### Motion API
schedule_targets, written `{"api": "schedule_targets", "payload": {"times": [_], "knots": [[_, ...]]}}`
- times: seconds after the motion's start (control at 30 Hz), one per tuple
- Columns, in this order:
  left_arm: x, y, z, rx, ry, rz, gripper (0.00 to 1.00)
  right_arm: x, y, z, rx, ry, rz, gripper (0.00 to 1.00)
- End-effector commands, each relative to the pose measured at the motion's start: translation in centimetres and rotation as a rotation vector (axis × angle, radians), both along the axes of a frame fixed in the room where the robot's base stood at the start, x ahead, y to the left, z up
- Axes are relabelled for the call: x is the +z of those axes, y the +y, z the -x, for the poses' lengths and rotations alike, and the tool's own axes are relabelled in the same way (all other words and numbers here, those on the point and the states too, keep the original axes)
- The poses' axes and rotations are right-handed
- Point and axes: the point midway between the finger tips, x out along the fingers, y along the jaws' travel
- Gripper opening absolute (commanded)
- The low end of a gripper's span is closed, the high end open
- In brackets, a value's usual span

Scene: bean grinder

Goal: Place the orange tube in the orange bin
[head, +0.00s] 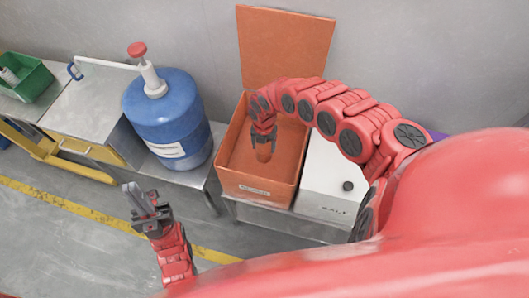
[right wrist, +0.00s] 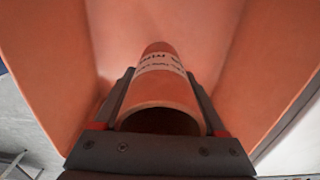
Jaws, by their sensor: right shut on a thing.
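The orange bin (head: 240,189) stands open against the wall, with an orange panel behind it. My right gripper (head: 263,136) is inside the bin's opening, pointing down. It is shut on the orange tube (head: 264,153), whose lower part shows below the fingers. In the right wrist view the tube (right wrist: 160,88) lies between the two fingers, with a pale printed label and a hollow near end. Bin walls surround it; I cannot tell whether its far end touches the bottom. My left gripper (head: 136,197) is empty over the floor at left; its finger gap is unclear.
A blue drum (head: 168,112) with a red-topped pump stands left of the bin. A white box (head: 328,185) marked SALT is close on its right. A green bin (head: 30,82) sits far left. Open floor lies in front.

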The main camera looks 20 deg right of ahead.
Motion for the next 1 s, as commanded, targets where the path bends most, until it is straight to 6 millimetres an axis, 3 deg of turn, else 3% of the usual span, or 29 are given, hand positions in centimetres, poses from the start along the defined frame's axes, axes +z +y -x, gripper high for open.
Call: {"api": "schedule_targets", "payload": {"times": [0.5, 0.93, 0.97, 1.0], "knots": [[0.3, 0.0, 0.0, 0.0, 0.0, 0.0, 0.0, -4.9, 0.1, 0.0, -0.004, 0.001, -0.003, 0.09], [-0.2, 0.0, 0.0, 0.0, 0.0, 0.0, 0.0, -5.5, 0.0, 0.0, -0.002, 0.0, 0.0, 0.09], [-0.1, 0.0, 0.0, 0.0, 0.0, 0.0, 0.0, -5.4, 0.0, 0.0, -0.003, 0.0, 0.0, 0.77], [0.0, 0.0, 0.0, 0.0, 0.0, 0.0, 0.0, -5.3, 0.0, 0.0, -0.003, 0.0, 0.0, 0.84]]}}
